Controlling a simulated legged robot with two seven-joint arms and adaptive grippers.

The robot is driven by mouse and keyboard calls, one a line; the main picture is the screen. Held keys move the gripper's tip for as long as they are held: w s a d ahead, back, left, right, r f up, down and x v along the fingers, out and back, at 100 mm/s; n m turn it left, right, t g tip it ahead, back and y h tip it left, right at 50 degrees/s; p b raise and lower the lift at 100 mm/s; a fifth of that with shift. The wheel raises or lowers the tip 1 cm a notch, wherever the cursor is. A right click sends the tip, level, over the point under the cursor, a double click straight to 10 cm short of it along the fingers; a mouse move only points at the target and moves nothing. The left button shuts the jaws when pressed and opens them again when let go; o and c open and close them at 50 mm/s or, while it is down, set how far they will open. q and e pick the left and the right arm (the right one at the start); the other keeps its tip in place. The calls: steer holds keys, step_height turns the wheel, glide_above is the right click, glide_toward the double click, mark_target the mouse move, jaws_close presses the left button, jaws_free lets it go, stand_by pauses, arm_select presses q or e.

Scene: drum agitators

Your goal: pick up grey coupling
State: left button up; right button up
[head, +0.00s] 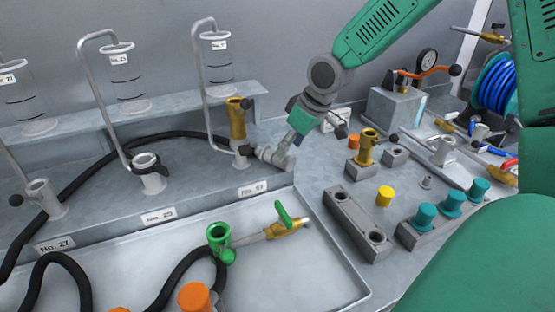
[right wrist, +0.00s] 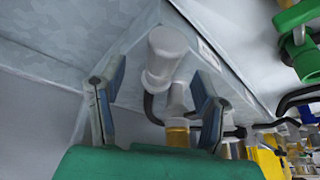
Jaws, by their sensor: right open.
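A grey coupling (head: 267,154) sticks out beside the foot of a brass valve (head: 237,118) on the bench ledge, just above the No. 57 label. My right gripper (head: 286,148) reaches down to it from the upper right in the head view. In the right wrist view the pale grey coupling (right wrist: 166,58) shows between and beyond the two spread fingers of the right gripper (right wrist: 157,88). The fingers are open with nothing held. I cannot tell whether a finger touches the coupling. My left gripper is not in view.
A sunken tray (head: 120,262) in front holds a green fitting (head: 219,240) and black hose. A grey two-hole block (head: 355,222), a yellow cap (head: 384,196) and teal caps (head: 451,203) stand to the right. Bent-pipe stands (head: 150,178) rise at left.

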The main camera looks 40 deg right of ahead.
mark_target(284, 160)
step_height(284, 160, down, 2)
steer(key=shift+w+d+f, duration=0.1)
steer(key=shift+w+f, duration=0.05)
steer(key=shift+f, duration=0.05)
steer(key=shift+w+a+f+b, duration=0.25)
steer(key=shift+a+f, duration=0.1)
steer(key=shift+f, duration=0.1)
steer(key=shift+w+a+f+b, duration=0.1)
steer(key=shift+w+a+f, duration=0.2)
steer(key=shift+f, duration=0.15)
steer(key=shift+w+a+f, duration=0.1)
steer(key=shift+a, duration=0.3)
steer(key=shift+d, duration=0.2)
steer(key=shift+c, duration=0.8)
steer(key=shift+d+f, duration=0.1)
steer(key=shift+d, duration=0.2)
steer(key=c, duration=0.7)
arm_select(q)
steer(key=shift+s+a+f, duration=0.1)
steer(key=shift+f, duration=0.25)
arm_select(e)
steer(key=shift+d+f, duration=0.1)
steer(key=shift+d, duration=0.15)
jaws_close()
